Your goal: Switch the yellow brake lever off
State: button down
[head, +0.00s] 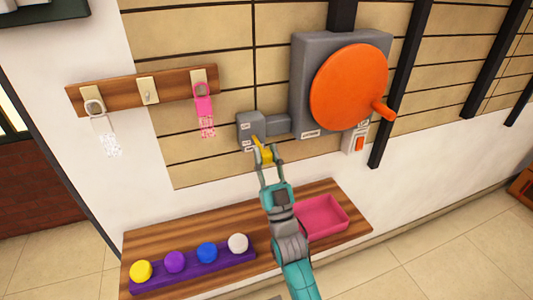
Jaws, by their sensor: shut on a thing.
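The yellow brake lever (256,139) sticks out from a small grey box (247,128) on the tiled wall, left of the large orange disc. The lever points down and to the right. Small white labels sit on the box above and below the lever, too small to read.
A large orange disc (348,86) with a protruding handle (384,110) is to the right. A wooden rack (122,96) with hooks hangs left. Below, a wooden shelf (185,229) carries a purple holder (193,270) with several balls and a pink tray (345,227).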

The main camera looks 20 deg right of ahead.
jog(key=shift+w+f, duration=0.15)
jog(key=shift+f, duration=0.35)
jog(key=c, duration=0.8)
grip_release()
jog(key=shift+c, duration=0.2)
jog(key=shift+r, duration=0.2)
jog(key=v, duration=1.2)
